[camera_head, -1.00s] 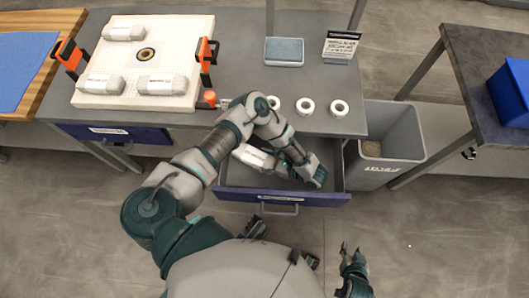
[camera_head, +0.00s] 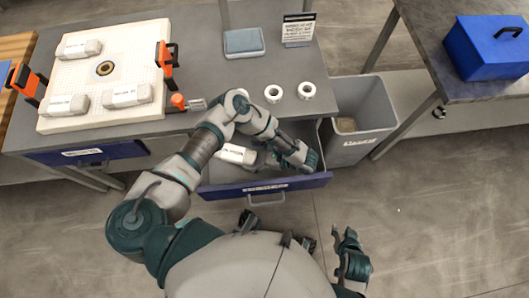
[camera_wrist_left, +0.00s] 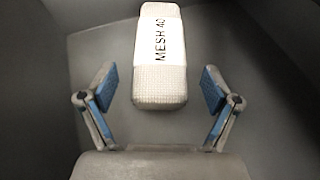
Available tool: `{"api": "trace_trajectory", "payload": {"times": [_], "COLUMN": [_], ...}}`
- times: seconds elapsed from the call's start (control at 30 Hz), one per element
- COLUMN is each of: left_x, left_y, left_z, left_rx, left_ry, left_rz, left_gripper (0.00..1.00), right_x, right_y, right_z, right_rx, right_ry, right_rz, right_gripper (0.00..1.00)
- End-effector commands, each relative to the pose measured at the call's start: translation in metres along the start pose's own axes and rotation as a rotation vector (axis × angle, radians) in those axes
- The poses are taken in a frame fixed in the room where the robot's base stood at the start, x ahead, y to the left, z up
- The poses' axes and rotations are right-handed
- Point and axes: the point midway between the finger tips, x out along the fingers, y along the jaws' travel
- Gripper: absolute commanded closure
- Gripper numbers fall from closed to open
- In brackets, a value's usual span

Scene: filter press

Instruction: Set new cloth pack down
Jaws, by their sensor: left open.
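A white cloth pack (camera_head: 236,154) lies in the open drawer (camera_head: 290,183), partly covered by my left arm. The left wrist view shows one pack (camera_wrist_left: 160,70) labelled MESH 40 on the grey drawer floor, its near end between and slightly beyond the fingertips. My left gripper (camera_head: 303,160) is down inside the drawer, toward its right end. It is open in the left wrist view (camera_wrist_left: 161,100), with a gap on each side of the pack. Several similar packs (camera_head: 127,96) lie on the white plate (camera_head: 110,70). My right gripper (camera_head: 346,240) hangs in front of the drawer, seemingly open and empty.
Orange clamps (camera_head: 166,60) hold the plate's sides. White rings (camera_head: 306,90) and a grey-blue pad (camera_head: 244,42) sit on the table, with a sign (camera_head: 298,30) behind. A grey bin (camera_head: 355,135) stands right of the drawer. A blue box (camera_head: 488,48) is on the right table.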

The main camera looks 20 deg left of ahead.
Motion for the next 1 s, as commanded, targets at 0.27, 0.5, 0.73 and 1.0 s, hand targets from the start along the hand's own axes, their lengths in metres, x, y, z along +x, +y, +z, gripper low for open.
{"api": "trace_trajectory", "payload": {"times": [0.27,0.5,0.73,1.0], "left_x": [-0.061,-0.084,-0.085,-0.083], "left_y": [-0.001,-0.001,0.0,-0.001], "left_z": [0.003,0.001,0.001,0.001], "left_rx": [-0.004,-0.002,-0.001,-0.001], "left_ry": [0.004,0.0,0.001,0.002], "left_rz": [-0.005,-0.001,-0.001,-0.001], "left_gripper": [0.11,0.11,0.11,0.11], "right_x": [-0.019,-0.023,-0.023,-0.022], "right_y": [0.004,0.007,0.007,0.007], "right_z": [0.036,0.047,0.048,0.048], "right_rx": [0.006,0.008,0.008,0.008], "right_ry": [-0.197,-0.252,-0.258,-0.257], "right_rz": [0.014,0.016,0.016,0.016], "right_gripper": [0.6,0.6,0.6,0.6]}}
